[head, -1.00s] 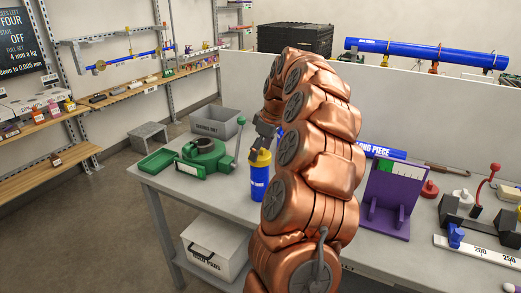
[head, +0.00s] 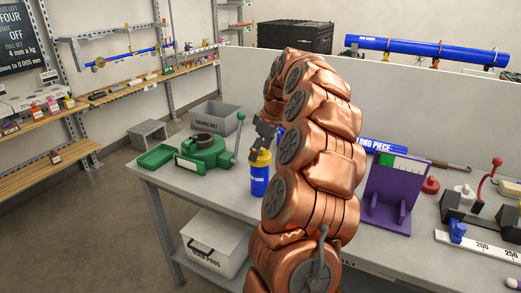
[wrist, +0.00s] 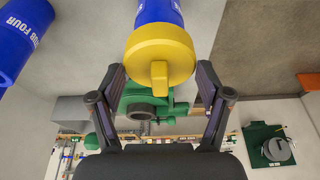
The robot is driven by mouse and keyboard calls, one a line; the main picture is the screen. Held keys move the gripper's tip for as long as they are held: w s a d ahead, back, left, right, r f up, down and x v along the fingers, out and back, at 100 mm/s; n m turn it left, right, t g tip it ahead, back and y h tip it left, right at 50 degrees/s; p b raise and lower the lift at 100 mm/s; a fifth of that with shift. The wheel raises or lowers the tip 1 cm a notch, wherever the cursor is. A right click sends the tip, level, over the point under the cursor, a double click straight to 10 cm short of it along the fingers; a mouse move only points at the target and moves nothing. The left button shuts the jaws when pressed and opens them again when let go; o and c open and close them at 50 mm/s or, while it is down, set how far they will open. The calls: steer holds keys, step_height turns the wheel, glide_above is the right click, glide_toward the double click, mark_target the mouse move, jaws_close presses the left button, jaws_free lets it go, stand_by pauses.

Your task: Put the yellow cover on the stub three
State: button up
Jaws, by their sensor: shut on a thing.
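The yellow cover (head: 260,158) sits at the top end of an upright blue stub (head: 259,181) near the table's left part. The stub's label is too small to read. My gripper (head: 262,142) is above the cover and shut on it. In the wrist view the cover (wrist: 160,48) shows its round face and raised tab, with my gripper's fingers (wrist: 160,72) on either side. The blue stub (wrist: 158,10) is directly behind it. I cannot tell how fully the cover is seated. Another blue stub (wrist: 22,38), labelled "STUB FOUR", is at the wrist view's upper left.
A green clamp-like tool with a lever (head: 205,152) and a green tray (head: 157,157) stand left of the stub. A purple stand (head: 391,190) is to the right, past my arm. A grey bin (head: 215,117) stands behind. My arm hides the table's middle.

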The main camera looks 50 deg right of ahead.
steer(key=shift+f, duration=0.15)
steer(key=o, duration=0.9)
steer(key=v, duration=1.2)
